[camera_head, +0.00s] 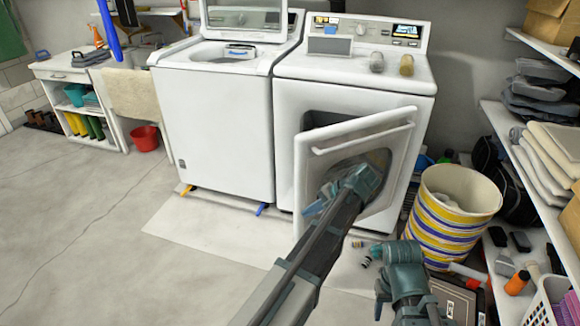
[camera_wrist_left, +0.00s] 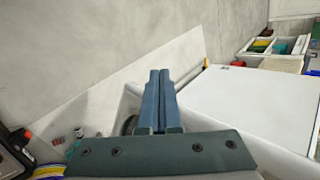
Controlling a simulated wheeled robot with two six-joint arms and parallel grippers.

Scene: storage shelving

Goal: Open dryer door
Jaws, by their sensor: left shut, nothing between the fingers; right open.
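The white dryer (camera_head: 355,90) stands right of the washer. Its door (camera_head: 308,180) is partly open, standing away from the front, with a dark gap (camera_head: 322,119) showing behind its upper left. A long bar handle (camera_head: 362,132) runs along the door's top. My left gripper (camera_head: 312,207) is shut and empty in front of the door, below the handle; contact with the door cannot be told. Its closed fingers also show in the left wrist view (camera_wrist_left: 157,75). My right gripper (camera_head: 372,270) is open and empty, low in front of the dryer, apart from the door.
The white washer (camera_head: 215,125) stands left with its lid up. A striped basket (camera_head: 450,215) stands close right of the door, beside loaded shelves (camera_head: 540,195). Small items (camera_head: 372,253) lie on the floor. The floor at left (camera_head: 80,220) is clear.

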